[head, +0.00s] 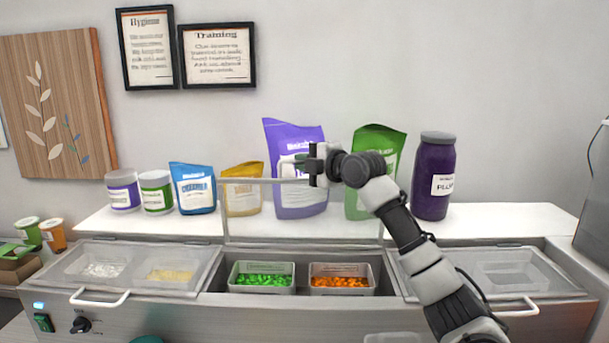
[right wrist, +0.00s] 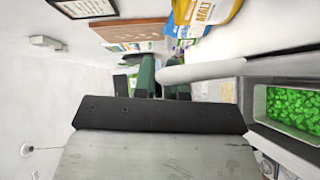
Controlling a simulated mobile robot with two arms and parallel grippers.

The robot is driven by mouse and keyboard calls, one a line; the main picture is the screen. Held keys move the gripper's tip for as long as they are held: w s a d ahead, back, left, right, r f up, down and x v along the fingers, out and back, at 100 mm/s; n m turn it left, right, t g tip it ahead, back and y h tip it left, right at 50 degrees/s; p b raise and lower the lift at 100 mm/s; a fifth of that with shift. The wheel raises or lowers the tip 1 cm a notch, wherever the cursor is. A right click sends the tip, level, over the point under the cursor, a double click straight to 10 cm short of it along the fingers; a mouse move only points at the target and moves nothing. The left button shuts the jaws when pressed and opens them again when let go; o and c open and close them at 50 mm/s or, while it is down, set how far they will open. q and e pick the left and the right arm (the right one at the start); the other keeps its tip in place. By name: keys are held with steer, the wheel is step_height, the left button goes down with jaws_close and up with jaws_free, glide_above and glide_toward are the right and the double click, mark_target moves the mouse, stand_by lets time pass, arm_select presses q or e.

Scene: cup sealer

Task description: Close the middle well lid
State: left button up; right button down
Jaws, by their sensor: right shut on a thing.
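The middle well lid (head: 250,181) is a clear panel in a grey frame, standing raised and roughly upright at the back of the middle well (head: 302,297). My right gripper (head: 312,168) is at the lid's top edge. It is shut on the lid's white handle (head: 288,168), partly hidden by the gripper. In the right wrist view the pale handle bar (right wrist: 205,71) runs to the dark green fingers (right wrist: 162,78). The open well holds a tub of green pieces (head: 263,279) and a tub of orange pieces (head: 341,282). My left gripper is not in view.
The left lid (head: 140,268) and right lid (head: 490,270) lie shut beside the middle well. Pouches, jars and a purple bottle (head: 433,180) stand on the white shelf behind. A purple pouch (head: 290,135) and green pouch (head: 376,140) are close behind the raised lid.

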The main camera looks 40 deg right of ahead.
steer(key=s+a+f+n+t+b, duration=0.1)
steer(key=s+a+f+b, duration=0.1)
steer(key=s+a+b, duration=0.3)
steer(key=shift+s+a+f, duration=0.2)
steer(key=shift+s+a, duration=0.3)
steer(key=shift+s, duration=0.55)
steer(key=c, duration=1.2)
jaws_free()
steer(key=shift+d, duration=0.2)
